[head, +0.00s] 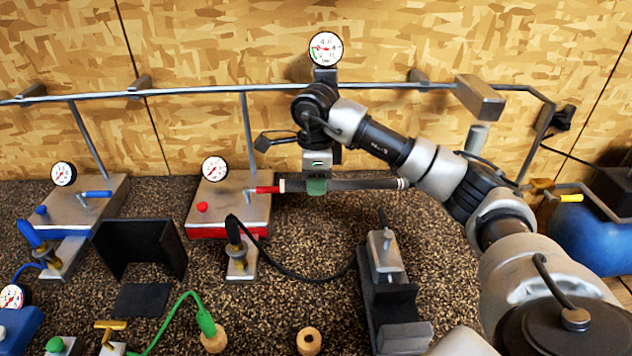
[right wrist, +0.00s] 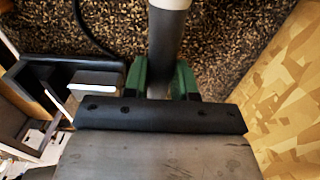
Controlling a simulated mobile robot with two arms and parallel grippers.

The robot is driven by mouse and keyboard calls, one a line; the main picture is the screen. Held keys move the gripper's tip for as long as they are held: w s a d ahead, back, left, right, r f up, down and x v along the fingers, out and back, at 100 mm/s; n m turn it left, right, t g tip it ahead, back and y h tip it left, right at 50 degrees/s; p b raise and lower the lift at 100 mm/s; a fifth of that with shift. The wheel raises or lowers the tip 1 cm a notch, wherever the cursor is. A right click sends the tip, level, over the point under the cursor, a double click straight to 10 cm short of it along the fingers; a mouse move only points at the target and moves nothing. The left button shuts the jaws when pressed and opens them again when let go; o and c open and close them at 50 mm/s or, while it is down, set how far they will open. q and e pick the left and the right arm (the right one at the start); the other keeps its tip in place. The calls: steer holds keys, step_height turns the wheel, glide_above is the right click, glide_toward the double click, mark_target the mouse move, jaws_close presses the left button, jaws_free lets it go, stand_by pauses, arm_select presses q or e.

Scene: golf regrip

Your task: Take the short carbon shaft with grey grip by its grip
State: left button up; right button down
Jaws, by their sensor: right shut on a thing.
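The short carbon shaft with grey grip (head: 362,184) is held level above the bench, its dark grey length running left to right. A pale band shows at its right end. My right gripper (head: 317,186) has green finger pads and is shut around the grey part, left of its middle. In the right wrist view, the grip (right wrist: 166,48) passes between the green pads (right wrist: 163,80), with a whitish band at the top edge. The rest of the shaft is hidden or cannot be made out. My left gripper is not in view.
A red-handled station with a gauge (head: 230,207) stands just left of the held piece; I cannot tell whether they touch. A black-and-grey clamp (head: 388,290) stands below right. A rail (head: 200,91) crosses behind. A black hose (head: 300,278) curves across speckled bench.

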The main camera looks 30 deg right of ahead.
step_height(320, 180, up, 8)
steer(key=p, duration=0.5)
steer(key=shift+r, duration=0.1)
